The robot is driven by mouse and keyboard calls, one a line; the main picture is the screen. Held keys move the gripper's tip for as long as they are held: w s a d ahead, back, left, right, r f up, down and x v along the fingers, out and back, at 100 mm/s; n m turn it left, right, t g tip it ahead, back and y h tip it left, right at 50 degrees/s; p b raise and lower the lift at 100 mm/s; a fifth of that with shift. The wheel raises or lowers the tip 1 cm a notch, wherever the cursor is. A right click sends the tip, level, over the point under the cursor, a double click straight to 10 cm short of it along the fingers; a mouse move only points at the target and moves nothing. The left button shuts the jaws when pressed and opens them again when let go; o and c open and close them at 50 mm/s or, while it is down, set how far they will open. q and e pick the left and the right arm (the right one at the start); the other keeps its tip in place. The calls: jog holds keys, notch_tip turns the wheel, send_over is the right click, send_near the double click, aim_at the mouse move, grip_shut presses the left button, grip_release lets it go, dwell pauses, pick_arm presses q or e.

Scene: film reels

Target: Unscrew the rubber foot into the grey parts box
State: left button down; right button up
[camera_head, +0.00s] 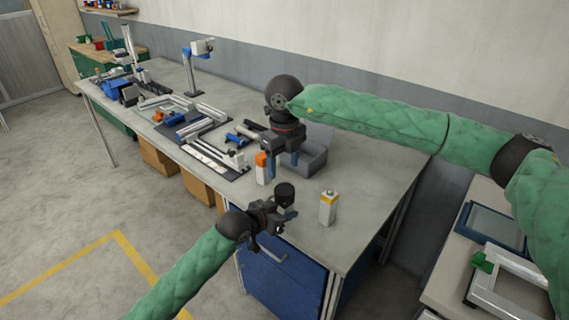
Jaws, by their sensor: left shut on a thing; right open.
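My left gripper (283,214) is at the front edge of the grey table, shut on a small dark piece. A black, round-topped cylinder (285,192) shows at its fingers; it looks like the rubber foot, but I cannot tell if it is screwed to anything. My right gripper (287,160) is open, pointing down, further back over the table. The open grey parts box (316,158) stands just behind and to the right of the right gripper, which partly hides it. I cannot see what the box holds.
A white bottle with a yellow band (328,210) stands right of the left gripper. An orange-capped bottle (262,172) stands left of the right gripper. Tools and rails lie on dark mats (236,172) to the left.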

aim_at(284, 189)
jog(key=n, duration=0.6)
jog(key=shift+s+d, duration=0.1)
jog(key=shift+d, duration=0.05)
jog(key=shift+f, duration=4)
jog(key=c, duration=0.8)
jog(key=shift+o, duration=0.2)
jog(key=n, duration=0.3)
jog(key=shift+r, duration=0.4)
jog(key=shift+r, duration=0.35)
jog(key=shift+r, duration=0.45)
